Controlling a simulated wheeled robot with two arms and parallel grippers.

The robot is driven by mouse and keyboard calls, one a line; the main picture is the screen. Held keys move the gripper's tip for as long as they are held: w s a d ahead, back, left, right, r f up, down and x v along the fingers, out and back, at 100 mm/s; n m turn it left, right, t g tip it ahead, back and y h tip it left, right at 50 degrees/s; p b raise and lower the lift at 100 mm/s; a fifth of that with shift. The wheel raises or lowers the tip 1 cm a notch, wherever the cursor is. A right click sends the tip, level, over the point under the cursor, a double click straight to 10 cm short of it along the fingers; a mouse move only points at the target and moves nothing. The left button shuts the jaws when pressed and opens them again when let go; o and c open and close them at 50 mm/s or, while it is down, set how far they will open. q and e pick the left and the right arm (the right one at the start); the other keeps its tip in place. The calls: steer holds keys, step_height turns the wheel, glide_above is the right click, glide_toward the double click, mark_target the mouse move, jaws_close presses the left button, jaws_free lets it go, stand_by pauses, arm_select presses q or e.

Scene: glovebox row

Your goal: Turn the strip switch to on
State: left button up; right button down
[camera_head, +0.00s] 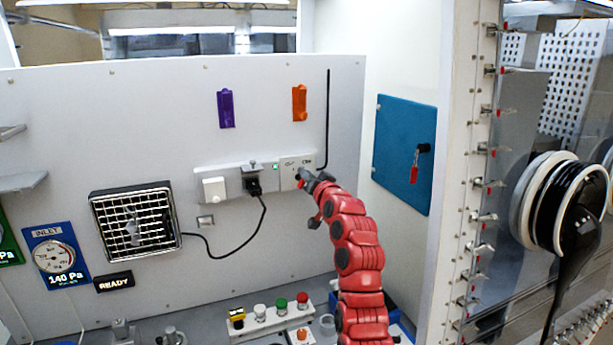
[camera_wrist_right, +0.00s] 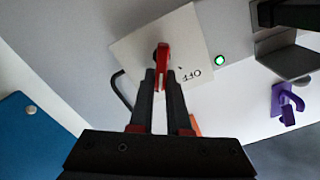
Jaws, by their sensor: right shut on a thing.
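The strip switch is a pale square plate (camera_head: 290,165) at the right end of the power strip (camera_head: 232,179) on the back wall. In the right wrist view the plate (camera_wrist_right: 196,45) shows a red handle (camera_wrist_right: 162,54) at its middle. The word OFF shows upside down beside it, and the other label is hidden. My right gripper (camera_head: 303,176) reaches the plate from the lower right. In the wrist view its dark fingertips (camera_wrist_right: 161,75) are shut on the red handle. My left gripper is in neither view.
A green light (camera_wrist_right: 219,60) glows beside the plate. A black plug (camera_head: 253,185) with a cable sits in the strip. Purple (camera_head: 226,108) and orange (camera_head: 299,103) hooks hang above. A blue panel (camera_head: 402,152) is at right. Buttons (camera_head: 281,304) stand on the bench below.

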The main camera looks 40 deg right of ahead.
steer(key=shift+r, duration=0.1)
steer(key=c, duration=0.9)
jaws_free()
steer(key=shift+s, duration=0.2)
steer(key=b+v, duration=0.6)
steer(key=v, duration=1.1)
steer(key=shift+d, duration=0.1)
